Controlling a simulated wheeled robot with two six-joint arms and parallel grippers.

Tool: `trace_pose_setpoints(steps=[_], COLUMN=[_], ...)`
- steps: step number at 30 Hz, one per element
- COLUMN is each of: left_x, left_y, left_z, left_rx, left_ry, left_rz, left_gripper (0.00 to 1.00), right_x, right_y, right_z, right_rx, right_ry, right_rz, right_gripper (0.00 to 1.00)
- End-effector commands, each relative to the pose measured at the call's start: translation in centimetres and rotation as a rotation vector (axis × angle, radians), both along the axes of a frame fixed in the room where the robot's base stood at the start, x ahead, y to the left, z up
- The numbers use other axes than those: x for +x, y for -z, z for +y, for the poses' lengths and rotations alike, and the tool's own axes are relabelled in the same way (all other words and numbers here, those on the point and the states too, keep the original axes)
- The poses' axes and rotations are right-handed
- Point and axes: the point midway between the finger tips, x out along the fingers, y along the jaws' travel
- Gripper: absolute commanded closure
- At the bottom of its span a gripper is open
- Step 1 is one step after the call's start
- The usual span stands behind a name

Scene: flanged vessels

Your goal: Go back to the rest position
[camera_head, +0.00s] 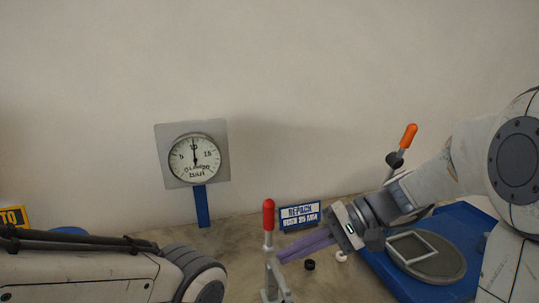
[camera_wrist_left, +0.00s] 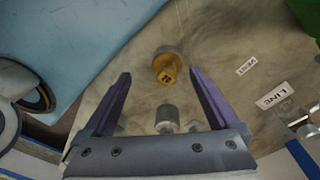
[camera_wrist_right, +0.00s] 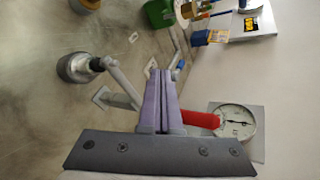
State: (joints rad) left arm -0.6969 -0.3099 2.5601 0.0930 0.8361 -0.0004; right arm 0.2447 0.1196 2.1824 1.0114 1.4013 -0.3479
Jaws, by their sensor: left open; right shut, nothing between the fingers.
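My right gripper (camera_head: 282,256) is shut and empty, its purple fingers pointing left beside the red-handled lever (camera_head: 268,232) in the head view. In the right wrist view the shut fingers (camera_wrist_right: 165,75) lie across the lever, with its red handle (camera_wrist_right: 200,119) showing to their right; I cannot tell whether they touch. My left gripper (camera_wrist_left: 158,76) is open and empty in the left wrist view, above the worktop. A brass-yellow knob (camera_wrist_left: 166,68) on a grey base shows between its fingertips. In the head view only my left forearm shows; its gripper is hidden.
A pressure gauge (camera_head: 195,159) stands on a blue post at the wall. A blue-and-white sign (camera_head: 300,217), a black cap (camera_head: 310,265) and a blue platform (camera_head: 383,277) with an orange-handled lever (camera_head: 408,136) are near my right arm. A green container (camera_wrist_right: 159,13) shows in the right wrist view.

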Motion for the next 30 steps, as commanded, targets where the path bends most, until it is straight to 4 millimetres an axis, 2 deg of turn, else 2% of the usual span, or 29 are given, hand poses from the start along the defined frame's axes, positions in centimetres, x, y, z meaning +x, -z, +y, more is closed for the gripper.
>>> trace_pose_setpoints(steps=[1,3,6,10,13,18,30], left_x=[0.0,0.0,0.0,0.0,0.0,0.0,0.0], left_y=[-0.9,-1.4,-2.1,-3.0,-3.4,-3.9,-3.8], left_z=[0.0,0.0,0.0,0.0,0.0,0.0,0.0], left_rx=[0.000,0.000,0.000,0.000,0.000,0.000,0.000], left_ry=[0.000,0.000,0.000,0.000,0.000,0.000,0.000], left_rz=[0.000,0.000,0.000,0.000,0.000,0.000,0.000], left_gripper=[0.06,0.06,0.06,0.06,0.06,0.06,0.06], right_x=[-3.0,-6.6,-10.9,-14.5,-15.7,-16.3,-16.2], right_y=[0.5,2.0,3.7,5.1,5.5,5.7,5.8], right_z=[2.1,3.4,3.8,2.9,2.3,2.0,1.9], right_rx=[-0.101,-0.245,-0.442,-0.653,-0.759,-0.842,-0.859], right_ry=[-0.115,-0.246,-0.427,-0.637,-0.758,-0.872,-0.896], right_rz=[0.005,-0.005,-0.072,-0.232,-0.373,-0.546,-0.589], right_gripper=[1.00,1.00,1.00,1.00,1.00,1.00,1.00])
